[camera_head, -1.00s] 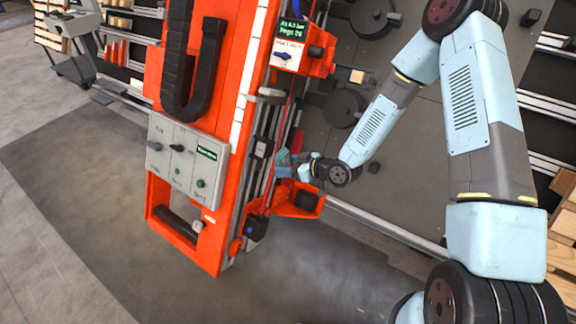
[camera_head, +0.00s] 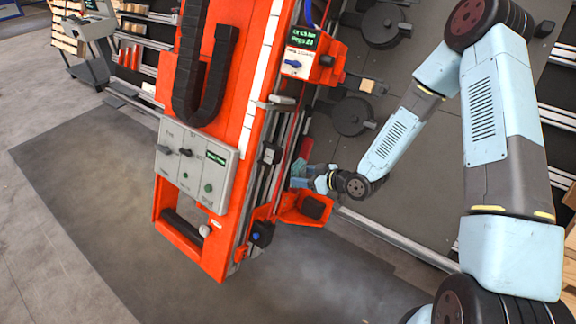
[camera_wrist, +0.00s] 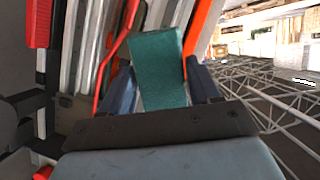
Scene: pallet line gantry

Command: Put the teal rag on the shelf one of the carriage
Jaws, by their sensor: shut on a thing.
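The teal rag (camera_wrist: 158,65) is held between the two blue fingers of my gripper (camera_wrist: 161,88) in the wrist view. It shows as a flat green-teal cloth standing out beyond the fingertips. In the head view the rag (camera_head: 300,170) is a small teal patch at my gripper (camera_head: 316,181), partly hidden by it. The gripper is just above an orange ledge (camera_head: 290,216) with a dark pad, at the lower right side of the tall orange carriage (camera_head: 214,250). I cannot tell whether the rag touches the carriage, or which ledge is shelf one.
A grey control panel (camera_head: 196,165) is on the carriage front. A higher orange bracket with a small display (camera_head: 303,40) juts out above my gripper. Metal rails and a red cable (camera_wrist: 111,60) run close to the fingers. Open floor (camera_head: 90,200) lies to the left.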

